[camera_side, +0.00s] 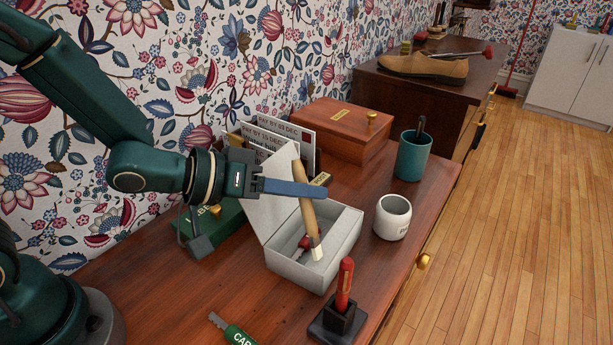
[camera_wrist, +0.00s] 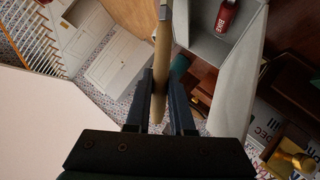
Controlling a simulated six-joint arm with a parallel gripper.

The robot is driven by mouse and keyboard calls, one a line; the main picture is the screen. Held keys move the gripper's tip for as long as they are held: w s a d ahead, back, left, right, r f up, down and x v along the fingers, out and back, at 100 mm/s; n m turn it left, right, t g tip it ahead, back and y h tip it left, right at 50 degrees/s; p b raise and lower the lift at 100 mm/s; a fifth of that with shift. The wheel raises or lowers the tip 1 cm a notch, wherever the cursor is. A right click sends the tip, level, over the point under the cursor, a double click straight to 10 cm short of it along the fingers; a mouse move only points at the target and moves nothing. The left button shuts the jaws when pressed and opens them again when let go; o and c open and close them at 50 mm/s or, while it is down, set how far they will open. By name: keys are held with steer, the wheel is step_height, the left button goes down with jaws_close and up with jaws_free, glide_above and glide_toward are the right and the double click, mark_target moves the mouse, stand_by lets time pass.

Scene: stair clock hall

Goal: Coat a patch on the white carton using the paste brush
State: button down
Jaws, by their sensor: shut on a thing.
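My gripper (camera_side: 312,190) is shut on the paste brush (camera_side: 308,213) by its wooden handle. The brush hangs steeply, with its pale bristle end down. The white carton (camera_side: 298,272) stands on the desk with its lid raised at the left. The brush tip overlaps the carton's opening in the side view; I cannot tell whether it touches the carton. In the wrist view the brush (camera_wrist: 162,50) sits between my fingers (camera_wrist: 160,92), beside the carton's wall (camera_wrist: 239,85). A white pot (camera_side: 393,219) stands right of the carton, its lettering partly hidden.
A red-tagged item (camera_wrist: 227,16) marked BIKE lies in the carton. A red-handled tool stands in a dark holder (camera_side: 337,322) in front. A wooden box (camera_side: 342,140), letter rack and teal cup (camera_side: 413,157) stand behind.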

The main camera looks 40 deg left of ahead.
steer(key=w+a, duration=0.1)
steer(key=w, duration=1.1)
steer(key=shift+w+f, duration=0.2)
steer(key=shift+f, duration=0.05)
stand_by(0.7)
steer(key=shift+a, duration=0.1)
step_height(320, 180, up, 6)
stand_by(0.7)
steer(key=shift+r, duration=0.1)
step_height(320, 180, up, 3)
steer(key=shift+f, duration=0.1)
stand_by(0.4)
stand_by(0.6)
steer(key=shift+f, duration=1.05)
